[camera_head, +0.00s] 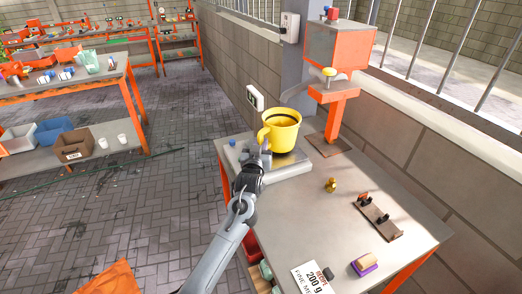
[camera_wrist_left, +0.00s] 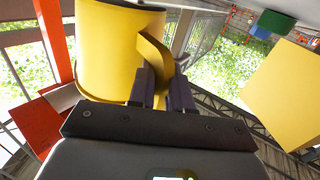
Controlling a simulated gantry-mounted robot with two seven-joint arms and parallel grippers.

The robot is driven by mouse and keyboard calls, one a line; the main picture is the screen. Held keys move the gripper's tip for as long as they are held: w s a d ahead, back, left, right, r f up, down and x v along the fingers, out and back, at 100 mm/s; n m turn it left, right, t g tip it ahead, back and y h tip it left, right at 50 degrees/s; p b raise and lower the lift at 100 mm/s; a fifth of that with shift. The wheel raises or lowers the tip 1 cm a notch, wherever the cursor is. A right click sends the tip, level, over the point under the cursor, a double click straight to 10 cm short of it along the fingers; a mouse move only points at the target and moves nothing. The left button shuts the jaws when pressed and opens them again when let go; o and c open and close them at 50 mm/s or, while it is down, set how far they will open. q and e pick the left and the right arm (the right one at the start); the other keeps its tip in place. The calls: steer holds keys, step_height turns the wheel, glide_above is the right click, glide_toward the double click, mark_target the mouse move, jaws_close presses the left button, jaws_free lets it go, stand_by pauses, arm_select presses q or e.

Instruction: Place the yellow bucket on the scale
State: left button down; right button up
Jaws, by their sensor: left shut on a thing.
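The yellow bucket (camera_head: 281,129), with a dark band and a side handle, is upright over the scale (camera_head: 292,166), a low platform at the back left of the table. I cannot tell whether its base touches the platform. My left gripper (camera_head: 256,158) is shut on the bucket's handle. In the left wrist view the bucket (camera_wrist_left: 115,50) fills the upper left and the left gripper's fingers (camera_wrist_left: 162,88) close around its handle (camera_wrist_left: 153,52). My right gripper is not in view.
The table's middle is mostly clear.

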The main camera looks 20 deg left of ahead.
arm_select(q)
steer(key=shift+f, duration=0.65)
